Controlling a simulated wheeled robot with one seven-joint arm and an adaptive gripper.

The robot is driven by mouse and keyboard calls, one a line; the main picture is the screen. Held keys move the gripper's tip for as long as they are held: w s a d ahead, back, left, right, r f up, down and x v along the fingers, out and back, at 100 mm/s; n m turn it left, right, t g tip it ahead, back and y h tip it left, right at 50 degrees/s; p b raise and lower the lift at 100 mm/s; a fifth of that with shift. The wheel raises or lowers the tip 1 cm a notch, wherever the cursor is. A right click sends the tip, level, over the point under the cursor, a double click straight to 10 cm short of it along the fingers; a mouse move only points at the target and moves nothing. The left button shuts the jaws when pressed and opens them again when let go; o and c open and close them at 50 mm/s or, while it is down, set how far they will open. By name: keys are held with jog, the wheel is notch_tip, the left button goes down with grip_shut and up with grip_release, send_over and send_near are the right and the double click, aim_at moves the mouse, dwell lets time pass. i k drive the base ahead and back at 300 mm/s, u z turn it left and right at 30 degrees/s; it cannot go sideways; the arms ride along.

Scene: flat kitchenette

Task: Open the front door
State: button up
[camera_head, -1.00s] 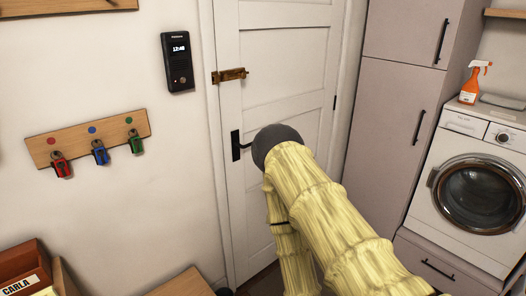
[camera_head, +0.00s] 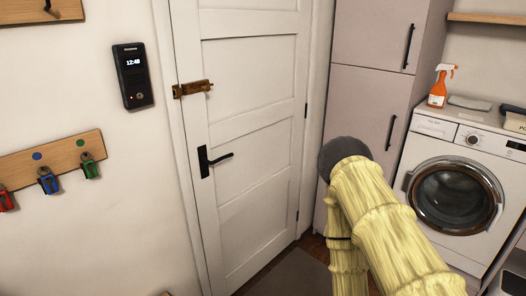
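The white panelled front door (camera_head: 250,120) stands shut in its frame in the head view. Its black lever handle (camera_head: 214,160) is on the left side of the door. A brass slide bolt (camera_head: 193,89) sits above the handle, across the door's left edge and the frame. My arm, in a pale yellow ribbed cover with a dark grey round joint, reaches up from the lower right, to the right of the handle in the picture. My gripper cannot be seen.
A washing machine (camera_head: 416,181) and tall cabinets (camera_head: 365,99) stand to the right. An orange spray bottle (camera_head: 438,88) is on the washer. A key rack (camera_head: 58,157) and an intercom (camera_head: 132,75) hang on the left wall. A dark mat (camera_head: 290,275) lies before the door.

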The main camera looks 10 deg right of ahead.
aim_at(255, 54)
jog(key=z, duration=0.15)
jog(key=i, duration=0.9)
jog(key=u, duration=0.25)
